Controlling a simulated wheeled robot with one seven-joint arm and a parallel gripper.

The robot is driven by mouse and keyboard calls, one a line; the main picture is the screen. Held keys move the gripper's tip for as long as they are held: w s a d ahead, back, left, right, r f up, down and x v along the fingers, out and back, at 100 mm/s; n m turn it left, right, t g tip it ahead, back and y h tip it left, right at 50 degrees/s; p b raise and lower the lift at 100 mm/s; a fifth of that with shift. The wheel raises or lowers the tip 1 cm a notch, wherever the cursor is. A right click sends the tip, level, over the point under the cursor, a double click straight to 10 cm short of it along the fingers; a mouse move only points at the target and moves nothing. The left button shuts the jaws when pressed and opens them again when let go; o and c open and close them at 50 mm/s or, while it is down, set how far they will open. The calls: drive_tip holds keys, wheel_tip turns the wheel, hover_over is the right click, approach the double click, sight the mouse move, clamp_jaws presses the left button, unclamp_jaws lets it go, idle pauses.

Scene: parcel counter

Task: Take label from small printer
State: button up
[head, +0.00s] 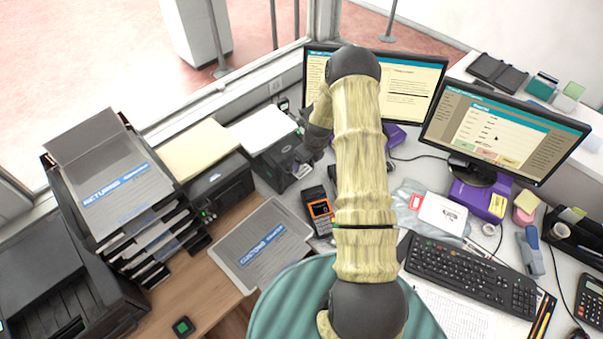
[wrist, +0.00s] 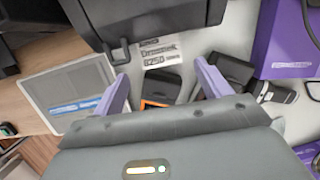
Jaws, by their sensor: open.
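The small printer (head: 272,165) is a black box beside the window sill, and its dark body fills the top of the wrist view (wrist: 150,22). A white label (wrist: 160,50) with black print sticks out at the printer's front edge. In the head view, a small pale piece of it shows at the printer's front (head: 303,171). My gripper (wrist: 161,70) is open, its two purple fingers spread to either side below the label. Nothing is between the fingers' grip. In the head view, my gripper (head: 304,155) is close by the printer and partly hidden by my wrist.
A card terminal (head: 320,210) with an orange screen lies just in front of the printer. A customs tray (head: 262,245) lies to its left. Another black printer (head: 220,188) and a returns tray stack (head: 118,190) stand farther left. Monitors (head: 500,130) and a keyboard (head: 465,272) are right.

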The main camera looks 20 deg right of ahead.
sight(303, 171)
drive_tip(key=x, duration=0.1)
drive_tip(key=b+x, duration=0.2)
drive_tip(key=shift+s+f, duration=0.25)
drive_tip(key=shift+f, duration=0.2)
drive_tip(key=shift+b+x, duration=1)
drive_tip(key=shift+x, duration=0.25)
drive_tip(key=shift+w, duration=0.1)
drive_tip(key=c, duration=0.5)
